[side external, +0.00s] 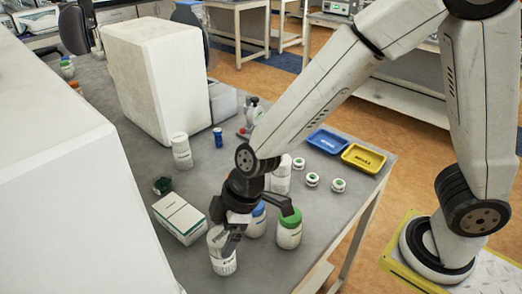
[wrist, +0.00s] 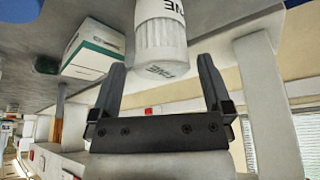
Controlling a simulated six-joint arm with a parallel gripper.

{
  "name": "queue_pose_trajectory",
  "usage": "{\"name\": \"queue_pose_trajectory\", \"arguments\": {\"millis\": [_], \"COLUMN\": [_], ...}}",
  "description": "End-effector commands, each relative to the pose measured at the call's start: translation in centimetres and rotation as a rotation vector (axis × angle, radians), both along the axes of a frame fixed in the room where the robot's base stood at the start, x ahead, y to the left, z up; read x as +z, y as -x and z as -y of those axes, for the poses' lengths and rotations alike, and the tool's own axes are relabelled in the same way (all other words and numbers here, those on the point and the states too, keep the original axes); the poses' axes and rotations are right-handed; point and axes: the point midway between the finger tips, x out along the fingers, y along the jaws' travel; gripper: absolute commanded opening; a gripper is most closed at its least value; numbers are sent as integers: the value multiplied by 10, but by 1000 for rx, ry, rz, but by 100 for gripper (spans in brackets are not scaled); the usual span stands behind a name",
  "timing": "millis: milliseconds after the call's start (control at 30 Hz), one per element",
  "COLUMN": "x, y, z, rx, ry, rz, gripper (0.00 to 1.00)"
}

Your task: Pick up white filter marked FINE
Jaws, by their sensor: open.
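The white filter (wrist: 160,42) marked FINE is a white cylinder with a ribbed band. In the wrist view it is just beyond and between the fingertips of my gripper (wrist: 163,68). The fingers are spread, with a gap on both sides of it. In the side external view a white cylinder (side external: 223,262), which looks like this filter, stands at the table's near side, partly covered by a finger. My gripper (side external: 258,225) is open and low over the table there; whether a finger touches the filter cannot be told.
A blue-capped jar (side external: 257,225) and a green-capped jar (side external: 289,234) stand close to my gripper. A white and green box (side external: 180,218) lies to the left. Other white cylinders (side external: 181,152) stand farther back. Blue (side external: 327,141) and yellow (side external: 363,158) trays sit near the right edge.

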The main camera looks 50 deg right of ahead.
Motion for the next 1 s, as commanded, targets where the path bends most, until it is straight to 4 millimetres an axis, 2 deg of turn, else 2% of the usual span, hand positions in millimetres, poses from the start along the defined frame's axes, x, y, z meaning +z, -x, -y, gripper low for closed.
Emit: {"name": "queue_pose_trajectory", "arguments": {"millis": [133,400,967,1000], "x": [-15,-30,-32,-32], "y": [0,-4,-5,-5], "z": [-5,-11,-11,-11], "rx": [-1,-1,0,0], "ry": [1,0,0,0], "rz": [-2,-2,0,0], "gripper": [100,100,100,97]}}
